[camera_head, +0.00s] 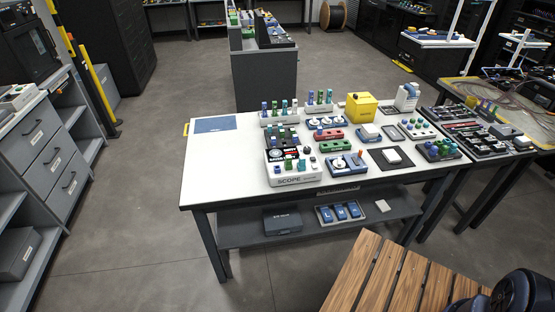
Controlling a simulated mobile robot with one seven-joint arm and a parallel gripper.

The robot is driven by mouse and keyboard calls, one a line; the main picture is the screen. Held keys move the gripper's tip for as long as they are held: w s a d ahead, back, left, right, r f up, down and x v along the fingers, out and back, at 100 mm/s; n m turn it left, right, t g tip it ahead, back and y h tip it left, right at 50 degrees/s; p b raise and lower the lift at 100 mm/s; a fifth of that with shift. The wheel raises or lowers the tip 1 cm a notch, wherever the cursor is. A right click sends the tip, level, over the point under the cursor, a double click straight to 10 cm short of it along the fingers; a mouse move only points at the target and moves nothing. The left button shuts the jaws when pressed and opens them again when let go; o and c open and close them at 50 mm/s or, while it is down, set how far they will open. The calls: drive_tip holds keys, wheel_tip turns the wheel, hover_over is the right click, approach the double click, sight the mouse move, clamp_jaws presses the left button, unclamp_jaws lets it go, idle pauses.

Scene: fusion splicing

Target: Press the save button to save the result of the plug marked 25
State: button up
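A white unit labelled SCOPE (292,178) stands at the front of the white table (225,165). It has a dark screen (285,154) and small knobs or buttons beside it; I cannot tell which one is the save button. Small upright plugs, blue, green and white, stand in a rack (280,118) at the back left, and similar ones stand in a second rack (319,108) to its right. The number 25 is too small to make out on any plug. My gripper is not in view; a dark rounded part of my arm shows at the bottom right corner.
A yellow box (361,108), a red device (329,139) and a dark mat (391,159) share the table. A blue mat (215,124) lies at its left end. The lower shelf (240,233) holds a dark case (282,221) and a tray. Grey floor (135,215) is clear to the left.

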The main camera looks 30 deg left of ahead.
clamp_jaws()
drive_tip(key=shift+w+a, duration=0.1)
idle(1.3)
